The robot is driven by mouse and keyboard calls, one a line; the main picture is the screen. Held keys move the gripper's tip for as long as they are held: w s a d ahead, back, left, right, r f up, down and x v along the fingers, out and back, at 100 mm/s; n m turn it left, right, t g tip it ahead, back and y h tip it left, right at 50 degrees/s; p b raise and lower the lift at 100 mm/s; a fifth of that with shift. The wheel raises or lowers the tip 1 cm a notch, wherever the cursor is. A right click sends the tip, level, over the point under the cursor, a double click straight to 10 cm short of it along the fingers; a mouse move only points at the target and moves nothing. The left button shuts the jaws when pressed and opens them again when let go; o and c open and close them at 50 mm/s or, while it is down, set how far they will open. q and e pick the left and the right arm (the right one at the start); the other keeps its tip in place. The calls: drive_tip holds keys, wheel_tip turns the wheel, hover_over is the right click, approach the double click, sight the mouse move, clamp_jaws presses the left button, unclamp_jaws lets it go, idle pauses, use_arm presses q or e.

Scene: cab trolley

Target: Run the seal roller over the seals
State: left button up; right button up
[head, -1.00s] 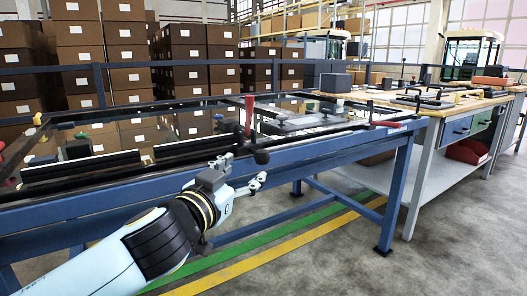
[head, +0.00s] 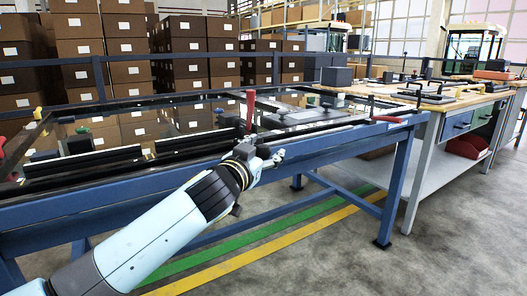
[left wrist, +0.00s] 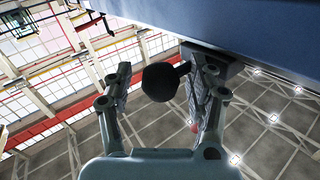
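My left gripper (head: 268,158) is at the front edge of the blue-framed table, below an upright red handle (head: 250,108). In the left wrist view its two fingers (left wrist: 163,72) are apart. A black ball knob (left wrist: 160,83) on a short dark stem shows between them; I cannot tell whether they touch it. I cannot make out for certain which part is the seal roller. Long black strips with pale top edges, possibly the seals, lie on the table, one at the left (head: 82,162) and one in the middle (head: 190,142). My right gripper is not in view.
The blue table frame (head: 330,150) runs across the front. A second red handle (head: 388,119) lies flat at its right corner. A workbench (head: 455,103) with tools and a red bin (head: 466,146) stands at the right. Stacked boxes (head: 185,60) are behind. The floor at front right is clear.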

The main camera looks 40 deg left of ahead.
use_arm(q)
clamp_jaws()
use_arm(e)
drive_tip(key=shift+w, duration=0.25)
use_arm(q)
drive_tip(key=shift+a, duration=0.1)
